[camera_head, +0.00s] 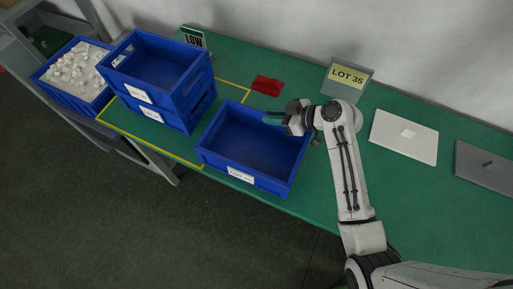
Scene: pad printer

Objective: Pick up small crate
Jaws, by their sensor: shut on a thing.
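The small crate (242,168) is an empty blue open box with a white label on its front wall. It is at or just above the green table, and I cannot tell whether it touches the table. My gripper (276,116) is at the crate's back right rim, shut on that wall. The fingertips are small and partly hidden by the wrist. Two more blue crates (168,108) stand stacked to the left, the top one empty, inside a yellow outline.
A blue crate of white parts (75,70) stands at the far left. A red cloth (267,85), a LOW sign (194,38) and a LOT 35 sign (347,77) are along the back. A white panel (404,136) and a grey panel (485,168) lie right.

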